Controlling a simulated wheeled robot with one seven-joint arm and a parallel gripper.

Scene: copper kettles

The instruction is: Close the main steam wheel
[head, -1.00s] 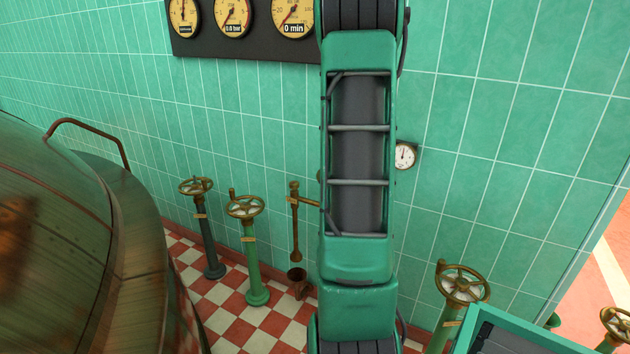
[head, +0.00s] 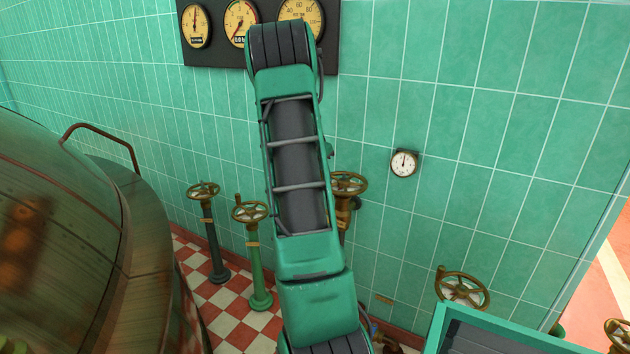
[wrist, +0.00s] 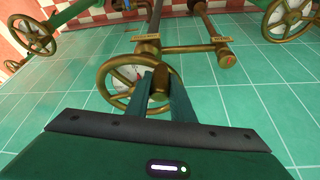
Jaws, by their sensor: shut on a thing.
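A spoked brass wheel (wrist: 122,88) is in the wrist view, just beyond my fingers. My gripper (wrist: 161,92) is shut on a brass grip at the wheel's right side. In the head view a brass wheel (head: 349,182) shows on a stand by the wall, partly behind my arm. It appears to be the same wheel, but my gripper is hidden there. I cannot read the tags (wrist: 146,38) near the wheel, so its name does not show.
A dark-post wheel (head: 203,190) and a green-post wheel (head: 250,213) stand left. Another wheel (head: 462,290) stands right, behind a green-rimmed tray (head: 500,325). A large copper vessel (head: 70,240) fills the left. A small gauge (head: 404,163) and a gauge panel (head: 215,62) hang on the wall.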

